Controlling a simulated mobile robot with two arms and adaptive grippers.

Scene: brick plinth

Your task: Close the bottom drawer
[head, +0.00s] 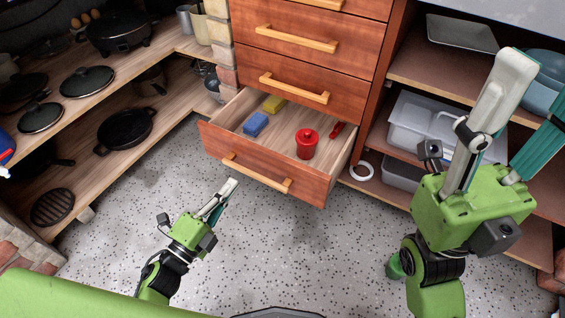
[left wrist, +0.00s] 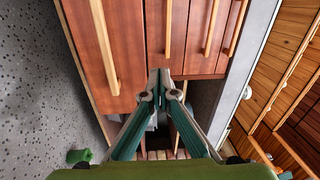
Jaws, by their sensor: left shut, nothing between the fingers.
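The bottom drawer (head: 240,155) is pulled out from the wooden cabinet and shows its inside in the head view. Its light wooden handle (head: 256,173) is on the front panel. The drawer front (left wrist: 82,25) also shows at the left of the left wrist view, with its handle (left wrist: 103,45). My left gripper (head: 232,183) is shut and empty, just in front of the drawer's left part; I cannot tell if it touches. Its closed fingertips (left wrist: 160,75) show in the left wrist view. My right gripper (head: 538,90) has its fingers spread, by the right shelves.
The drawer holds a blue sponge (head: 255,124), a yellow sponge (head: 273,104), a red canister (head: 307,143) and a small red item (head: 337,130). Closed drawers (head: 310,45) are above. Shelves with pans (head: 125,130) stand left. The speckled floor (head: 310,235) in front is clear.

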